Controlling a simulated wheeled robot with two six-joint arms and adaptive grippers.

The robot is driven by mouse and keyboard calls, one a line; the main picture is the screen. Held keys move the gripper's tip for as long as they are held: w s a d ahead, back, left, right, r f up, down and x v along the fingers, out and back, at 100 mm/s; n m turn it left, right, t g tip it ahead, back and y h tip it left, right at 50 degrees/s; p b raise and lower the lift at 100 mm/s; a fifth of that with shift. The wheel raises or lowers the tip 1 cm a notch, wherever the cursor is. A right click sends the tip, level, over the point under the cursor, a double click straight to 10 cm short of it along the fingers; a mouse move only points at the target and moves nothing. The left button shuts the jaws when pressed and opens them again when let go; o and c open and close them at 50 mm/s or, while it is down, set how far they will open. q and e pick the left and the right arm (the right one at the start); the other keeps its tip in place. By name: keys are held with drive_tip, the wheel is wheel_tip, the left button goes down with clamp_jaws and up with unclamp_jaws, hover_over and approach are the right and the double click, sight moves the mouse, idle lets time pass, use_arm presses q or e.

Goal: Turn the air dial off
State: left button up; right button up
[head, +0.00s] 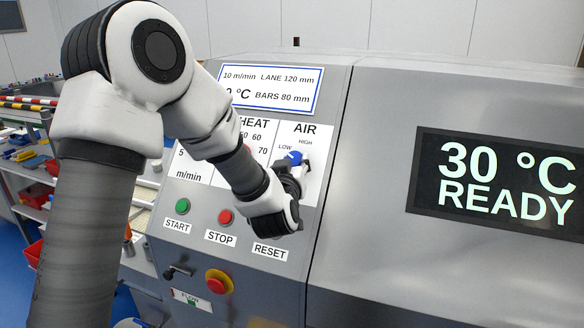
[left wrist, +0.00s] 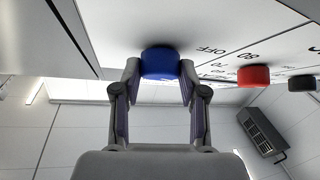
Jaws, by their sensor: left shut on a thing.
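The blue air dial (head: 294,157) sits on the white AIR panel (head: 308,130), which is marked LOW and HIGH in the head view. My left gripper (head: 297,170) reaches it from the front, and the arm hides the lower part of the panel. In the left wrist view the blue dial (left wrist: 160,62) lies between the two fingertips of my left gripper (left wrist: 160,78), which is shut on it. The word OFF shows beside the dial in that view. The dial's pointer cannot be made out. My right gripper is not in view.
A red dial (left wrist: 254,76) is beside the blue one. Below are a green START button (head: 182,206), a red STOP button (head: 225,217), a RESET label (head: 270,250) and a red emergency button (head: 217,283) on yellow. A display (head: 500,180) reads 30 °C READY.

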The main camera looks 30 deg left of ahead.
use_arm(q)
drive_tip(key=shift+w+d+n+g+y, duration=0.15)
drive_tip(key=shift+n+g+y, duration=0.4)
drive_tip(key=shift+n, duration=0.55)
drive_tip(key=n+g+y, duration=0.2)
drive_tip(key=n, duration=0.1)
drive_tip(key=shift+d+r+n, duration=0.1)
drive_tip(key=shift+r+n, duration=0.1)
drive_tip(key=shift+n, duration=0.1)
drive_tip(key=n+g+p, duration=0.1)
drive_tip(key=n, duration=0.1)
drive_tip(key=n+g+y+p, duration=0.1)
drive_tip(key=n+p, duration=0.1)
drive_tip(key=shift+w+d+r+g, duration=0.1)
drive_tip(key=shift+w+r+g, duration=0.1)
drive_tip(key=shift+g, duration=0.15)
drive_tip(key=shift+f+n+g+p, duration=0.15)
drive_tip(key=shift+n+g+p, duration=0.65)
drive_tip(key=shift+n, duration=0.3)
drive_tip(key=shift+f, duration=0.1)
